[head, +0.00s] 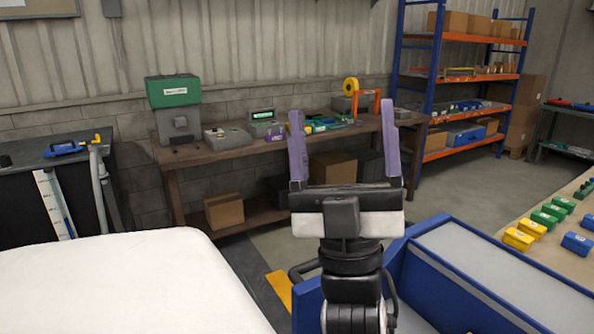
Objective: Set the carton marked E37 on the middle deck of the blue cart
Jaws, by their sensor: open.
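My gripper (342,108) is open and empty, its two purple fingers wide apart and pointing up in the picture toward the workbench. A blue cart-like unit (447,291) with blue sides and a grey top surface stands at the lower right, beside my arm. Its lower decks cannot be made out, and my arm hides part of its left side. Brown cartons lie under the workbench: one at the left (224,211) and one behind my gripper (333,168). More cartons (455,22) stand on the rack. No E37 marking is readable on any of them.
A wooden workbench (228,157) along the wall holds a green-topped machine (173,100) and small devices. A blue and orange rack (466,38) stands at the back right. A table (566,207) with coloured blocks is at the right edge. Floor (470,185) is clear before the rack.

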